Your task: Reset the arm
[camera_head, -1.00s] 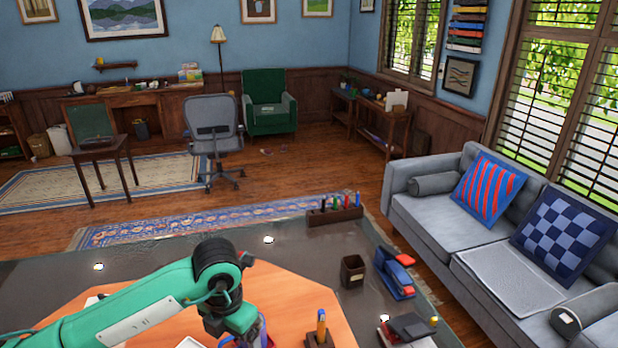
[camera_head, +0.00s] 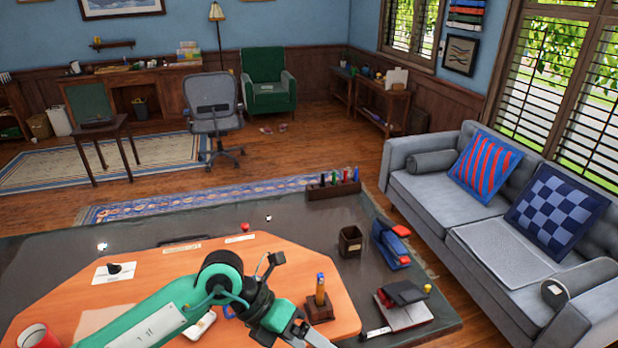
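My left arm, green and black, reaches in from the bottom left over the desk's orange top. My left gripper (camera_head: 292,330) is at the bottom edge, partly cut off by the frame. I cannot tell whether its fingers are open or shut, or whether they hold anything. My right gripper is not in view.
The dark desk (camera_head: 370,292) holds a dark cup (camera_head: 350,242), a blue and red stapler (camera_head: 390,244), a marker rack (camera_head: 333,188), notebooks (camera_head: 404,306) and a red mug (camera_head: 36,338). A white card (camera_head: 114,272) lies at left. The orange top's upper middle is mostly clear.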

